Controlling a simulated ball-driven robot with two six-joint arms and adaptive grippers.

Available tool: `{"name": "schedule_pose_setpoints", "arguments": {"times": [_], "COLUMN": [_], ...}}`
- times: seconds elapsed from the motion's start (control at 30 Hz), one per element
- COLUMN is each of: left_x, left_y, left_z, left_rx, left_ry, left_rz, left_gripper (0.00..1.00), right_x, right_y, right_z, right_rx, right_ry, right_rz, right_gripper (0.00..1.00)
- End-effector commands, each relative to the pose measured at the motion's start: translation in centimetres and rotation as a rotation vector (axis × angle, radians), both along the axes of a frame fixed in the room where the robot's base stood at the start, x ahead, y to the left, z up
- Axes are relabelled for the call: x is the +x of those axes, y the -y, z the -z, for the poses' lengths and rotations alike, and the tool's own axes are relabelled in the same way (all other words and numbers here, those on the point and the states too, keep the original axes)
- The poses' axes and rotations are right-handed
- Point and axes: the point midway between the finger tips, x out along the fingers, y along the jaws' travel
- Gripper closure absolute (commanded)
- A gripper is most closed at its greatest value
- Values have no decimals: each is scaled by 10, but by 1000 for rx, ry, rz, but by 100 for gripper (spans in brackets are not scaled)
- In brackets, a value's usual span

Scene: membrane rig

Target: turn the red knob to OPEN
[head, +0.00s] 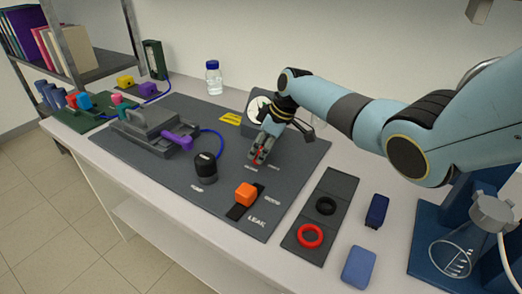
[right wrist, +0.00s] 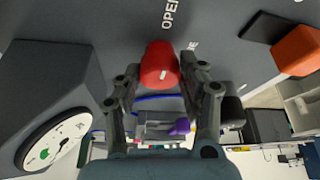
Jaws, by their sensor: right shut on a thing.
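The red knob (right wrist: 159,66) sits between the fingertips of my right gripper (right wrist: 160,82) in the right wrist view, with a small white mark on it. The white word OPEN is printed on the dark panel just beyond the knob; another label beside it is partly hidden by a finger. In the head view my right gripper (head: 262,154) reaches down to the panel and is shut on the knob. Only a bit of the red knob (head: 257,159) shows there, as the fingers cover most of it. My left gripper is not in view.
A gauge (head: 258,108) stands behind the gripper. A black knob (head: 205,169) and an orange handle (head: 246,193) marked LEAK are nearby on the panel. A grey clamp rig with a purple lever (head: 177,142) stands left. A tray (head: 335,188) with two rings lies right.

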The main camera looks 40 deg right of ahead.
Motion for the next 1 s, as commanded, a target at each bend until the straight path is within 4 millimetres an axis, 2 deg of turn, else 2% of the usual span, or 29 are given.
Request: {"name": "schedule_pose_setpoints", "arguments": {"times": [0.43,0.47,0.6,0.63,0.87,1.0], "left_x": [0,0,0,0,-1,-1], "left_y": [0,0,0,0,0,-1], "left_z": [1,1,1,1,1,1], "left_rx": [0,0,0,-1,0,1], "left_ry": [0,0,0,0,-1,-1], "left_rz": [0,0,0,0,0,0], "left_gripper": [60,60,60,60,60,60], "right_x": [0,0,0,0,0,-2], "right_y": [0,0,0,0,0,2], "right_z": [0,0,0,0,0,-7], "right_rx": [-1,-1,-1,-1,-1,-1], "right_ry": [0,0,0,0,0,1], "right_rz": [-10,-10,-9,-9,-9,-8], "right_gripper": [91,56,38,36,36,36]}}
